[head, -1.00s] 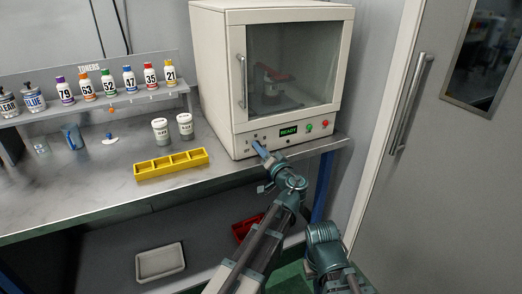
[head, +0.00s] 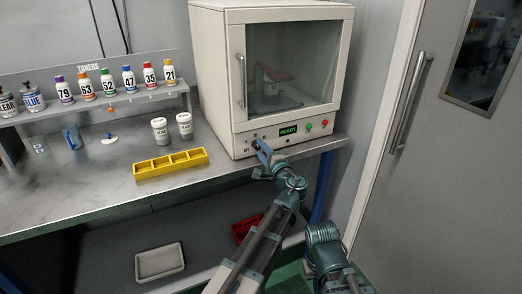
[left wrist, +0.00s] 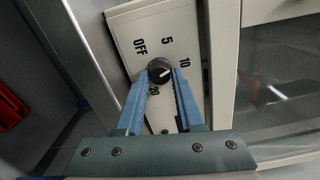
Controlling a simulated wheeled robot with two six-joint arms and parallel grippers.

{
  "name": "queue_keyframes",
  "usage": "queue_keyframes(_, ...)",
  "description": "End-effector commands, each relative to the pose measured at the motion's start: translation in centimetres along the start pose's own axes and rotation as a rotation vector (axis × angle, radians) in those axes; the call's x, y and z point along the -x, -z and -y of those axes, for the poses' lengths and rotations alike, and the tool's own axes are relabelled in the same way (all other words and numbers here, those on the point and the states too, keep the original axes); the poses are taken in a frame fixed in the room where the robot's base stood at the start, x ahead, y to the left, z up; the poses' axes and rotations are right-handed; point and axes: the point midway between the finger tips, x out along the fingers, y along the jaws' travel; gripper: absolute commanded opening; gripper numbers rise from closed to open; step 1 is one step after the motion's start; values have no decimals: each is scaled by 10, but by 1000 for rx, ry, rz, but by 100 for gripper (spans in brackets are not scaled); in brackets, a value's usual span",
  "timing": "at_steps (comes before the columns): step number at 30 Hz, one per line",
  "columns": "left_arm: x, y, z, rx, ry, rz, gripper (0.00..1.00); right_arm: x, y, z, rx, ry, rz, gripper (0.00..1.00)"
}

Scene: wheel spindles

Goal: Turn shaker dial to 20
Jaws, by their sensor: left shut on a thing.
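The shaker (head: 286,75) is the cream cabinet with a glass door on the bench. Its dial (left wrist: 160,71) is a round black knob on a cream panel in the left wrist view. The labels OFF, 5, 10 and 20 show around it; 20 is partly covered by a finger. A short white mark shows on the knob, but its exact setting is hard to tell. My left gripper (head: 260,148) is at the lower left of the shaker front. Its blue fingers (left wrist: 160,82) are shut on the dial, one on each side. My right gripper is out of view.
A green READY display (head: 288,131), a green button (head: 308,128) and a red button (head: 324,123) sit right of the dial. A yellow tray (head: 171,164), two grey-white cups (head: 160,130) and a rack of toner bottles (head: 107,82) stand left.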

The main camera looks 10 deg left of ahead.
Motion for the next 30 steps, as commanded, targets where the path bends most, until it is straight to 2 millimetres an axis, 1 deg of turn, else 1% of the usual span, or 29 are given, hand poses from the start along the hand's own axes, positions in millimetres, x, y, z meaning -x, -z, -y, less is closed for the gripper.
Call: queue_keyframes(30, 1, -1, -4, -963, -2, -4, 0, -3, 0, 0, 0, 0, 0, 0)
